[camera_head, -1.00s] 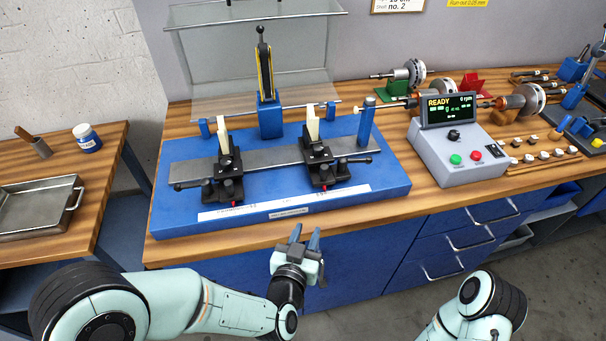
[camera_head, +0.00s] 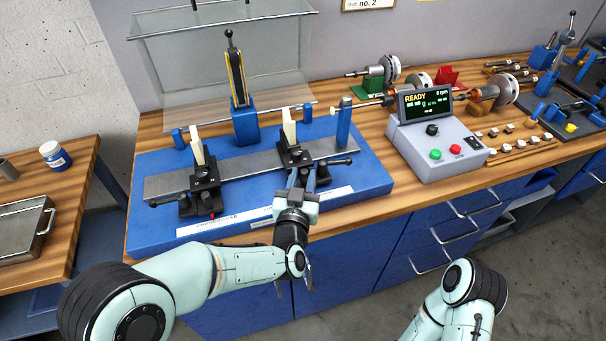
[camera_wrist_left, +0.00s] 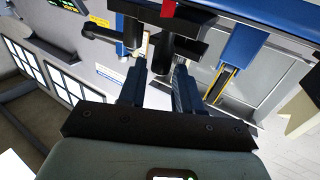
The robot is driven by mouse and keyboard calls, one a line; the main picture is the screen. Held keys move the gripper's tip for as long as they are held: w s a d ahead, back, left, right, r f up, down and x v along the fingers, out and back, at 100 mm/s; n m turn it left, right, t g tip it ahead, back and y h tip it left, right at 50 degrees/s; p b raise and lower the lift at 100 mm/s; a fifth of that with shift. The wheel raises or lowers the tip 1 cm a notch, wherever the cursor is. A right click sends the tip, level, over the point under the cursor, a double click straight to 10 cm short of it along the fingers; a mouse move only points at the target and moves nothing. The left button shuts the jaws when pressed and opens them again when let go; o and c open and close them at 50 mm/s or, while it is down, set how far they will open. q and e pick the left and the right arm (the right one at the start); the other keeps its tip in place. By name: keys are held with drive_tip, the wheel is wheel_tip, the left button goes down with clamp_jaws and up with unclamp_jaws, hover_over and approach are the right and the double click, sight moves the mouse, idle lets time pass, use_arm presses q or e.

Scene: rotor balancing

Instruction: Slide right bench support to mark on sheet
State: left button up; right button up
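The right bench support (camera_head: 294,154), black with a pale upright plate and a side handle, stands on the grey rail of the blue bench (camera_head: 365,182). My left gripper (camera_head: 302,178) is at its front, fingers pointing at its lower part. In the left wrist view the two blue fingers (camera_wrist_left: 158,88) are apart, with a black part of the support (camera_wrist_left: 162,55) between or just beyond them; contact cannot be told. A red pointer (camera_wrist_left: 168,9) shows there. The white printed sheet (camera_head: 334,194) lies along the bench's front, partly hidden by my gripper; its mark is unreadable. My right gripper is out of view.
The left bench support (camera_head: 203,183) stands on the same rail. A blue post (camera_head: 343,122) is at the right end, and a tall blue stand (camera_head: 243,122) is behind. A control box (camera_head: 437,146) reading READY sits to the right.

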use_arm(q)
drive_tip(key=shift+w+d, duration=0.1)
drive_tip(key=shift+w, duration=0.4)
clamp_jaws()
drive_tip(key=d, duration=0.1)
drive_tip(key=w+d, duration=0.1)
drive_tip(key=d, duration=0.3)
drive_tip(key=shift+w, duration=0.25)
unclamp_jaws()
drive_tip(key=shift+a, duration=0.1)
drive_tip(key=s+a+b, duration=0.1)
drive_tip(key=s+a, duration=0.1)
drive_tip(key=s, duration=1.1)
drive_tip(key=shift+s, duration=0.15)
drive_tip(key=shift+a, duration=0.1)
